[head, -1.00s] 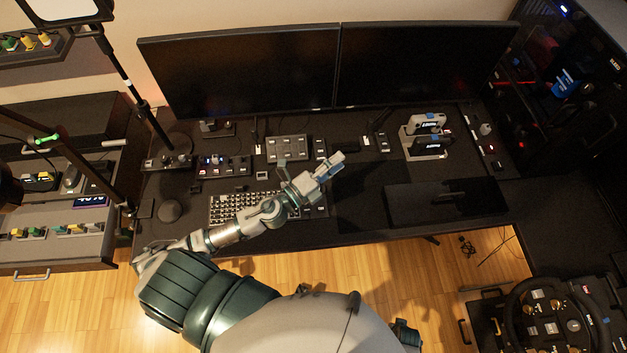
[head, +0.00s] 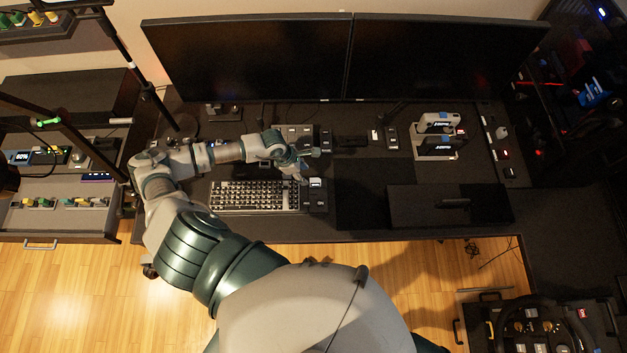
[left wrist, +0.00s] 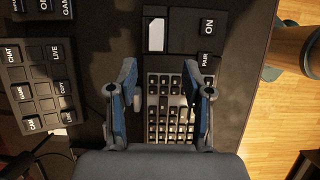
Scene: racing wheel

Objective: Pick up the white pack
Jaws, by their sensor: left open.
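A small white block (head: 315,183), which looks like the white pack, is at the right end of the keyboard, beside dark keys. In the left wrist view a white-faced block (left wrist: 155,36) sits in a dark panel beyond the fingertips. My left gripper (head: 302,169) is just above and left of the white block in the head view. In the left wrist view my left gripper (left wrist: 160,78) is open, its blue-grey fingers apart over the keyboard, with nothing between them. My right gripper is not in view.
The keyboard (head: 255,196) lies under my left arm. Two monitors (head: 245,65) stand behind. A holder (head: 419,148) with white-and-black packs stands right of centre. A dark flat box (head: 425,205) lies at the front right. A button pad (left wrist: 38,88) is left of the gripper.

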